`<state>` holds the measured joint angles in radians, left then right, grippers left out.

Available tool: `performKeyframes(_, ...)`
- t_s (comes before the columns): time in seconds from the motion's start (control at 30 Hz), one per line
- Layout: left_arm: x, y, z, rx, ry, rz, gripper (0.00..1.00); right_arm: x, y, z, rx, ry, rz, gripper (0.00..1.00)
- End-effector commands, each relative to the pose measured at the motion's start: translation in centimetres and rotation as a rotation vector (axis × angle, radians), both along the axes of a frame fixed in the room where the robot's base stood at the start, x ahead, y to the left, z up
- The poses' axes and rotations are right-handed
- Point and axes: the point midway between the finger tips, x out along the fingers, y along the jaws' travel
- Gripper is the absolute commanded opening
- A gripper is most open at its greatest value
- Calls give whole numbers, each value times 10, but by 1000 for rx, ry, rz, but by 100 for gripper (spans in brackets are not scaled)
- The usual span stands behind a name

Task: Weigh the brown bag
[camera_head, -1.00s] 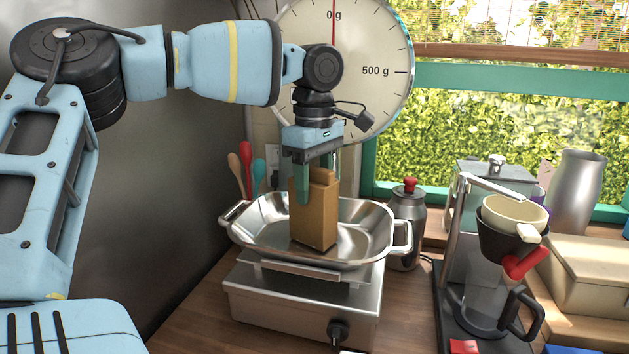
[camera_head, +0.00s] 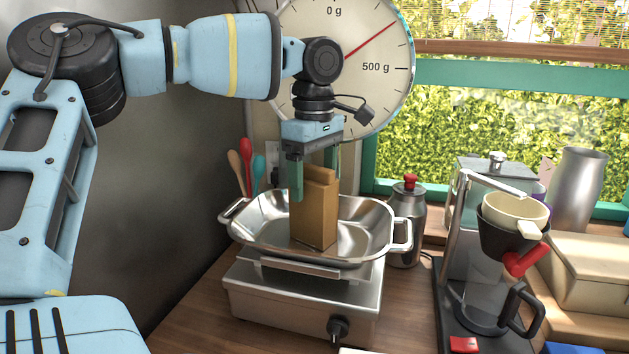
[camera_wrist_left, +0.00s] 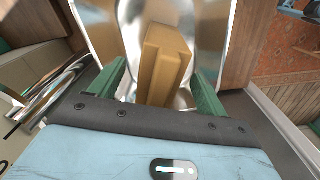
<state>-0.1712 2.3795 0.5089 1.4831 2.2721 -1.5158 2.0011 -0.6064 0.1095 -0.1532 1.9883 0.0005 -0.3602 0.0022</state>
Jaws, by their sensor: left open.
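The brown bag (camera_head: 316,215) stands upright in the silver pan of the scale (camera_head: 262,240). The dial (camera_head: 372,62) behind has its red needle between 0 g and 500 g. My left gripper (camera_head: 315,178) is open just above and around the top of the bag, with its green fingers apart. In the left wrist view the bag (camera_wrist_left: 165,65) lies between the two spread fingers, with a gap on each side. Part of the dial is hidden behind my left wrist. My right gripper is not in view.
A grey canister with a red knob (camera_head: 407,222) stands right of the pan. A coffee maker (camera_head: 490,270) and a beige box (camera_head: 590,275) are farther right. Several spoons (camera_head: 247,165) stand behind the pan at the left.

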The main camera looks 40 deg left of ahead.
Motion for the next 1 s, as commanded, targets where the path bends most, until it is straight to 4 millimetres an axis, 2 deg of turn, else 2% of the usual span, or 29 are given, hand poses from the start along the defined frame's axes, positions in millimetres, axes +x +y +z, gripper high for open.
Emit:
performKeyframes(0.3, 1, -1, 49, 1, -4, 1, 76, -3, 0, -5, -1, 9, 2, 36)
performKeyframes(0.43, 1, 0, 63, 0, -3, 0, 76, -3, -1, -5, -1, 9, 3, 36)
performKeyframes(0.6, 0, -1, 70, -1, -3, -1, 76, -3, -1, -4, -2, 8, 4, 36)
performKeyframes(1.0, 0, -1, 70, -1, -3, -1, 76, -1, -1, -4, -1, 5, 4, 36)
